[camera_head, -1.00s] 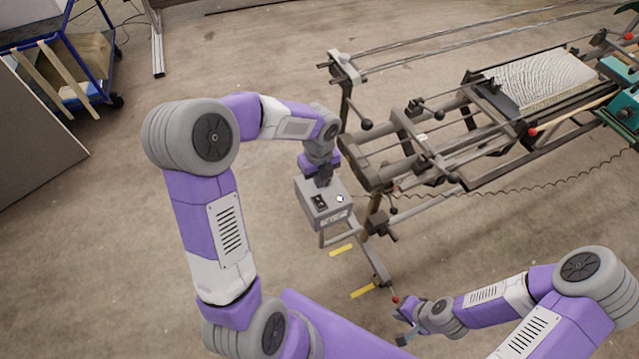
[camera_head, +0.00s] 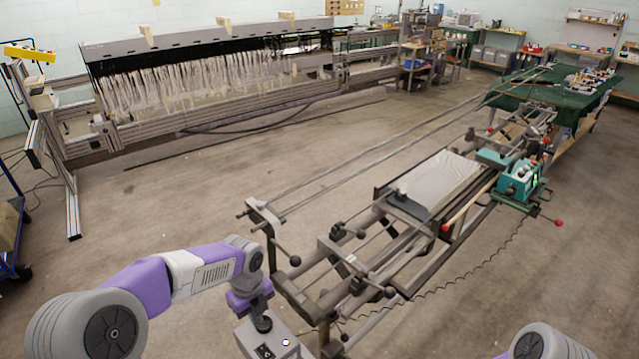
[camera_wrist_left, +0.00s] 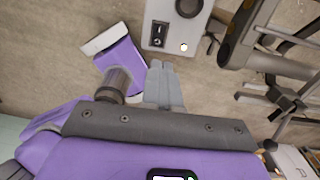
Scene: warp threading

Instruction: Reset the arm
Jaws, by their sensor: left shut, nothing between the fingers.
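My left arm comes in from the lower left in the head view. Its gripper (camera_head: 262,324) points down at the grey control box (camera_head: 278,342), by the near end of the frame machine. In the left wrist view my left gripper's fingers (camera_wrist_left: 163,85) are together with nothing between them. The control box (camera_wrist_left: 176,26), with a black switch and a lit button, lies just beyond the fingertips; I cannot tell whether they touch it. Only a rounded joint of my right arm shows at the lower right of the head view, and its gripper is out of view.
The long metal frame machine (camera_head: 345,262) carries a white threaded sheet (camera_head: 440,180) and a teal unit (camera_head: 518,183). A long loom with hanging white threads (camera_head: 200,78) stands at the back left. A green table (camera_head: 560,92) is at the back right. Open floor (camera_head: 180,190) lies between.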

